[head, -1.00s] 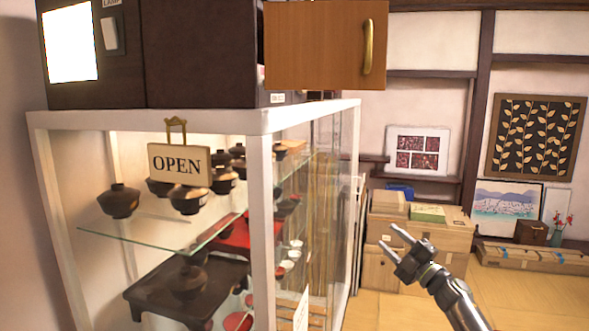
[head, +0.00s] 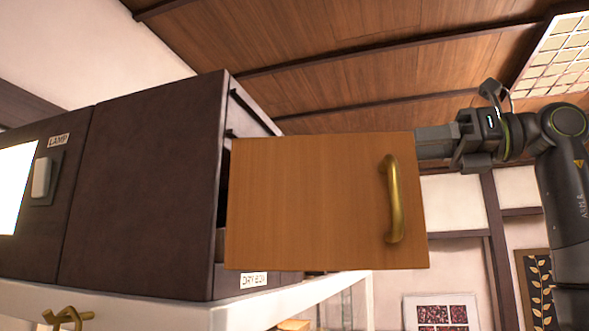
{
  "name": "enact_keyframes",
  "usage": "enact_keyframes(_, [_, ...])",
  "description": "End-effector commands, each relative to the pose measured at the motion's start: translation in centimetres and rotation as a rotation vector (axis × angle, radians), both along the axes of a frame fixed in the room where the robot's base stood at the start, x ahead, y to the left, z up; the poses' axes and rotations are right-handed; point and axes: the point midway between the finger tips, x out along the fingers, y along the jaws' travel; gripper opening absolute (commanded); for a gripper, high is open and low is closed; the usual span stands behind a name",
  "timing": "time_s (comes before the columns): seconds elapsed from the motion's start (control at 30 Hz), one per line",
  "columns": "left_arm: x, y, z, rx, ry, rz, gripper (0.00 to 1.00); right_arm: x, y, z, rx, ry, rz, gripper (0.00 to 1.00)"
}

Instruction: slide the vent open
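No part is clearly marked as the vent. A dark cabinet (head: 145,190) fills the left and middle, with two slim black bars (head: 250,108) on its right side face. A brown wooden door (head: 310,205) with a brass handle (head: 393,200) stands out at its right front, above a "DRY BOX" label (head: 254,281). My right gripper (head: 436,141) is at the door's upper right edge. Its finger ends seem hidden behind the door, so I cannot tell whether they touch it or are open. My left gripper is not in view.
A white case top (head: 250,315) lies under the cabinet. A lit panel (head: 15,190) and a lamp switch (head: 42,177) are at the left. The wooden ceiling (head: 380,80) and a pale lattice (head: 555,55) are above. Open room lies right of the door.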

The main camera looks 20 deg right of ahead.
Motion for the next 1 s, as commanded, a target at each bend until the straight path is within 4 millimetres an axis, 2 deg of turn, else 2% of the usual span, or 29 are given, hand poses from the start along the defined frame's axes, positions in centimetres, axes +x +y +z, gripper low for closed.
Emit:
enact_keyframes(0.03, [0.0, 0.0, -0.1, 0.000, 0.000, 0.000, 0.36, -0.9, -0.2, 0.4, -0.011, -0.016, -0.013, 0.45])
enact_keyframes(0.1, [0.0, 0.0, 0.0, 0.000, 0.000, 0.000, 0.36, -1.3, -0.2, 0.6, -0.021, -0.023, -0.024, 0.45])
enact_keyframes(0.27, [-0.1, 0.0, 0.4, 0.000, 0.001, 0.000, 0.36, -0.5, 1.0, 0.8, -0.025, -0.024, -0.024, 0.45])
enact_keyframes(0.8, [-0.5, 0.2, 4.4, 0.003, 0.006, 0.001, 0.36, 5.9, 10.5, 1.0, -0.022, -0.022, -0.020, 0.45])
enact_keyframes(1.0, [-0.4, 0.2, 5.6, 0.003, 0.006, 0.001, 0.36, 7.6, 13.0, 0.9, -0.022, -0.023, -0.022, 0.45])
